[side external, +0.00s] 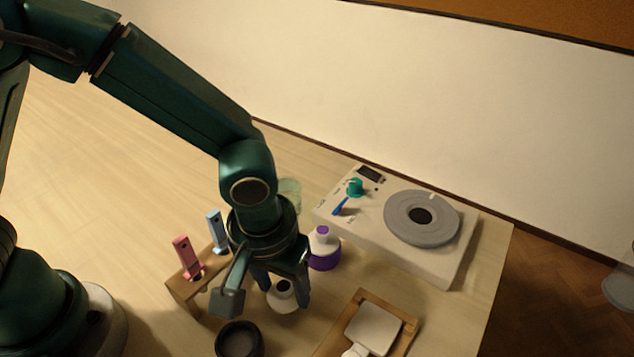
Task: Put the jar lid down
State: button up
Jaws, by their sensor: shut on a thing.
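My gripper (283,288) points down over the front middle of the table. Its fingers are shut on a white, rounded piece with a dark centre, which I take to be the jar lid (284,301). The fingers and wrist hide part of the lid. I cannot tell from this view whether the lid touches the table or hangs just above it. A dark round pot (238,343) with an open top stands in front and to the left of the lid, cut by the bottom edge of the picture.
A purple and white bottle (324,252) stands close behind my gripper, with a pale green vessel (290,192) partly hidden. A white machine (440,262) with a grey disc is at right. A wooden tray (405,341) lies front right. A wooden rack (184,287) holds pink and blue pieces.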

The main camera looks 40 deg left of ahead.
aim_at(280, 303)
jog(key=shift+f, duration=0.15)
jog(key=o, duration=1.3)
notch_tip(280, 303, up, 11)
jog(key=s, duration=0.1)
jog(key=shift+s+a+r+m+t, duration=0.35)
jog(key=shift+s+a+r+t, duration=0.5)
jog(key=shift+a, duration=1.55)
jog(key=shift+s+a+r+m+t, duration=0.5)
jog(key=shift+s+a, duration=0.6)
jog(key=shift+a, duration=1.35)
jog(key=shift+s+a+r+m+t, duration=0.25)
jog(key=shift+s+a+r+t, duration=0.6)
jog(key=shift+a, duration=1.55)
jog(key=shift+s+f, duration=0.1)
jog(key=shift+f, duration=0.15)
